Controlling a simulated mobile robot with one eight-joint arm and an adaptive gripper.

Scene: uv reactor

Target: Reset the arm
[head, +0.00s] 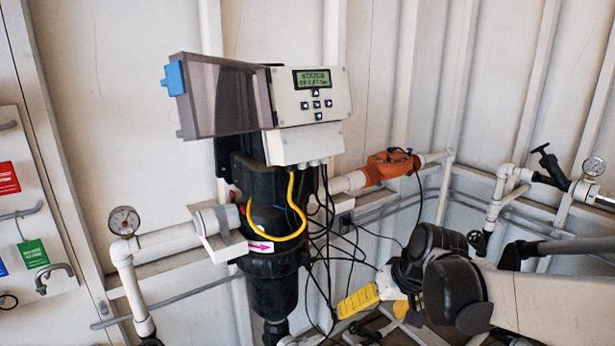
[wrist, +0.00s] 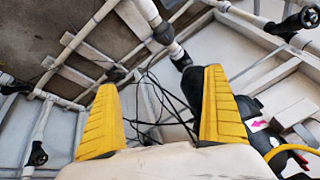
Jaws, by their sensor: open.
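My gripper (head: 372,303) shows in the head view at the lower middle, with yellow fingers pointing left. My white and black arm reaches in from the right edge behind it. In the wrist view the two yellow fingers of my gripper (wrist: 160,115) stand well apart with nothing between them. The gripper is right of and apart from the black reactor body (head: 272,285). Black cables (wrist: 165,95) show beyond the fingers.
The control box (head: 312,95) has a lit display and an open tinted cover (head: 225,97). An orange pipe fitting (head: 388,168), white pipes and black cables lie near my arm. A pressure gauge (head: 124,221) is at left. Coloured tags (head: 32,252) hang on the left panel.

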